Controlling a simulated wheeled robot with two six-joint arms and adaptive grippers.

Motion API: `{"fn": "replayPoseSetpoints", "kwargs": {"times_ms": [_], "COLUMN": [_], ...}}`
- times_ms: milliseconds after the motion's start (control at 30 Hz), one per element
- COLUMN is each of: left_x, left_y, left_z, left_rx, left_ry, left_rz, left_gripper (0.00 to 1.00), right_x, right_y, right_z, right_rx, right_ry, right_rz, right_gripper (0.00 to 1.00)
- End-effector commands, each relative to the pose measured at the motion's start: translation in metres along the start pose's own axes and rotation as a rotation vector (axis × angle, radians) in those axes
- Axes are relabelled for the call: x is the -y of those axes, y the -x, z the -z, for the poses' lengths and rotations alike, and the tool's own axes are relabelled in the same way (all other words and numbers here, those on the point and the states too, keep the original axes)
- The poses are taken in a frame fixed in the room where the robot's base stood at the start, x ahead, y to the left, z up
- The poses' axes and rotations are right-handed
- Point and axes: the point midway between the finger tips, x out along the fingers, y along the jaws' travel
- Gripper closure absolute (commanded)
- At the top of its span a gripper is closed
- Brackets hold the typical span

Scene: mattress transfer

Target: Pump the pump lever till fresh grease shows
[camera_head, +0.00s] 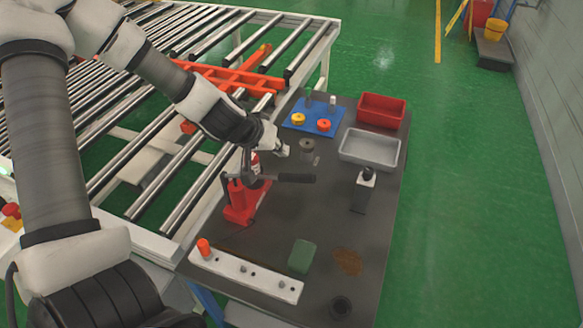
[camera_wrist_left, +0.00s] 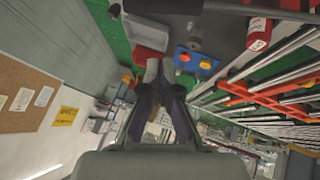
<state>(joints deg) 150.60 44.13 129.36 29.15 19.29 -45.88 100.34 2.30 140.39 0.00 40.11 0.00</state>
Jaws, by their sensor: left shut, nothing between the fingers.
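The red pump (camera_head: 240,203) stands on the dark bench beside the roller conveyor. Its dark pump lever (camera_head: 290,178) points right, roughly level. My left gripper (camera_head: 284,150) is above and behind the lever, apart from it, with nothing held. In the left wrist view the fingers (camera_wrist_left: 160,68) are closed together. A red labelled cylinder (camera_wrist_left: 259,36) shows at the top right there. A white bar (camera_head: 245,275) with an orange cap and small fittings lies at the bench's front. A brown smear (camera_head: 348,262) lies on the bench. I cannot make out fresh grease at the fittings. My right gripper is out of view.
A blue mat (camera_head: 312,115) with yellow and orange caps, a red bin (camera_head: 381,110) and a grey tray (camera_head: 370,149) stand at the back. The conveyor (camera_head: 215,190) borders the left.

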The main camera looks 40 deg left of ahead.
Motion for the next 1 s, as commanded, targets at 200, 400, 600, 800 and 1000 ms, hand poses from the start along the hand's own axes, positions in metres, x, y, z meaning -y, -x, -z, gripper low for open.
{"fn": "replayPoseSetpoints", "kwargs": {"times_ms": [200,400,600,800,1000], "left_x": [0.003,0.001,0.000,0.000,0.000], "left_y": [-0.052,-0.065,-0.067,-0.067,-0.083], "left_z": [-0.012,-0.028,-0.030,-0.030,-0.041], "left_rx": [0.006,0.004,0.002,0.002,0.006], "left_ry": [-0.006,-0.002,0.001,0.001,-0.037], "left_rz": [0.001,0.000,-0.001,0.000,0.053], "left_gripper": [1.00,1.00,1.00,1.00,1.00], "right_x": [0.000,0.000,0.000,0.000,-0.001], "right_y": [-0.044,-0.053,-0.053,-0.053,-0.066], "right_z": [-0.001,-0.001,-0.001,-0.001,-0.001], "right_rx": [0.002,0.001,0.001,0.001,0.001], "right_ry": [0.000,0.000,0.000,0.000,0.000], "right_rz": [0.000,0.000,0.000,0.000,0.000], "right_gripper": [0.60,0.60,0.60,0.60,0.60]}}
